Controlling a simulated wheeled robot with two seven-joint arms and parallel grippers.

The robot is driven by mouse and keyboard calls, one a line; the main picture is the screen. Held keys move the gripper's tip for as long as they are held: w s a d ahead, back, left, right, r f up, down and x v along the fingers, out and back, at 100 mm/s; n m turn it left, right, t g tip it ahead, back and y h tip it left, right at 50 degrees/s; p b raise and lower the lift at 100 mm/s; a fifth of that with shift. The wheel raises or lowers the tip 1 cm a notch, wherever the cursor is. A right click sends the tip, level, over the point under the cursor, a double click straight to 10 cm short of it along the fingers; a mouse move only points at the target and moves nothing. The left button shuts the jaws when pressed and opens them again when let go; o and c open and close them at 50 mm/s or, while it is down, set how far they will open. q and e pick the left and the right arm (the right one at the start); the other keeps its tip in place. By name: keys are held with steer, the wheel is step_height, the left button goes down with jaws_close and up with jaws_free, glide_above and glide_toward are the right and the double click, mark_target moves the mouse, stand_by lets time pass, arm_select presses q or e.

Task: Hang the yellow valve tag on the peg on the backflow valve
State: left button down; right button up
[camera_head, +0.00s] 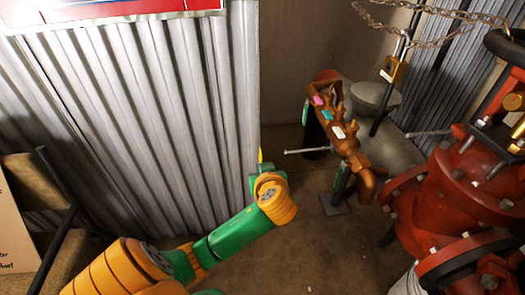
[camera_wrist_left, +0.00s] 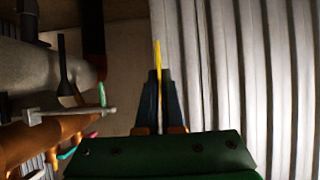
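The yellow valve tag (camera_wrist_left: 159,68) is thin and edge-on in the left wrist view, upright between the two dark fingertips of my left gripper (camera_wrist_left: 158,80), which is shut on it. In the head view only a sliver of the tag (camera_head: 260,156) shows above my left wrist. The bronze valve assembly (camera_head: 345,135), apparently the backflow valve, stands to the right, with a pale peg (camera_head: 305,150) pointing left towards my gripper. The peg also shows at the left of the left wrist view (camera_wrist_left: 60,114). The tag is apart from it. My right gripper is out of view.
Corrugated metal wall (camera_head: 150,110) stands close on the left. A chain with a padlock (camera_head: 393,69) hangs behind. The floor (camera_head: 335,245) below the bronze assembly is mostly clear.

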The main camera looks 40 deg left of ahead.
arm_select(q)
steer(key=shift+r, duration=0.1)
steer(key=w+d, duration=0.1)
steer(key=w, duration=0.1)
steer(key=w+d, duration=0.1)
steer(key=d, duration=0.1)
steer(key=shift+w+d+f+b, duration=0.1)
steer(key=shift+w+f+b, duration=0.1)
steer(key=shift+w+b, duration=0.15)
stand_by(0.4)
steer(key=shift+w+d+p, duration=0.1)
steer(key=shift+p, duration=0.2)
steer(key=shift+w+d, duration=0.15)
steer(key=shift+w, duration=0.05)
stand_by(0.3)
